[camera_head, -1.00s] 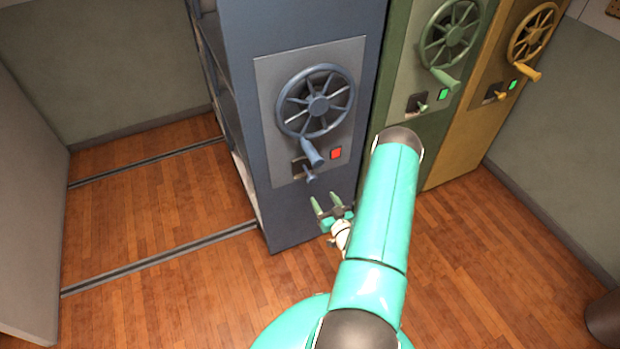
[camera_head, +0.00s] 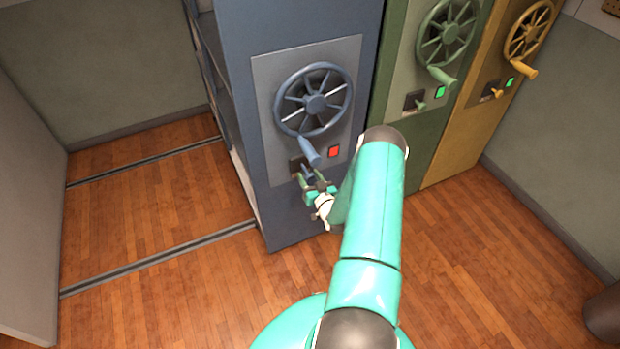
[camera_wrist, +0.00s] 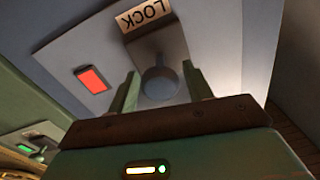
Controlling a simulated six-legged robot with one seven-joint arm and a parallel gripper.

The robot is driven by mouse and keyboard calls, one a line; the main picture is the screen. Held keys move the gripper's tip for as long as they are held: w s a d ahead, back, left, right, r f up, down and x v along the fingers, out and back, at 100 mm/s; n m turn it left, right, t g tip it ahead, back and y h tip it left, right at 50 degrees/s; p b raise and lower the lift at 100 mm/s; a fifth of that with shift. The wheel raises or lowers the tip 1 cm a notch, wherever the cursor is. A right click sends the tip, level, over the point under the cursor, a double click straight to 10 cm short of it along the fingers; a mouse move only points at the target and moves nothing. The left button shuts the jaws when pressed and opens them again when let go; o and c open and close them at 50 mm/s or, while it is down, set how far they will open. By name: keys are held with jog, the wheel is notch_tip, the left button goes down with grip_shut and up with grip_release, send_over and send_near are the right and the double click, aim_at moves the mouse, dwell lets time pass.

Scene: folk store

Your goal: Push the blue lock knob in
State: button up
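The blue lock knob (camera_head: 308,173) sticks out of a dark recess on the blue cabinet's grey panel, below the handwheel and left of a lit red square (camera_head: 334,152). In the wrist view the round knob (camera_wrist: 159,83) shows under a LOCK label (camera_wrist: 145,15), with the red light (camera_wrist: 92,79) beside it. My gripper (camera_head: 317,180) is open at the knob. Its two green fingers (camera_wrist: 160,90) stand on either side of the knob, with gaps visible. Whether they touch it cannot be told.
The blue handwheel (camera_head: 315,101) and its downward handle (camera_head: 309,150) are just above my gripper. Green (camera_head: 425,148) and yellow (camera_head: 475,135) cabinets with green lights stand to the right. Wooden floor with rails (camera_head: 160,258) lies open at left.

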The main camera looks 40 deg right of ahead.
aim_at(306, 170)
grip_shut()
jog(key=shift+x, duration=1.7)
jog(key=shift+d+r, duration=0.1)
jog(key=shift+o, duration=1.4)
grip_release()
jog(key=shift+w, duration=0.1)
jog(key=v, duration=1.4)
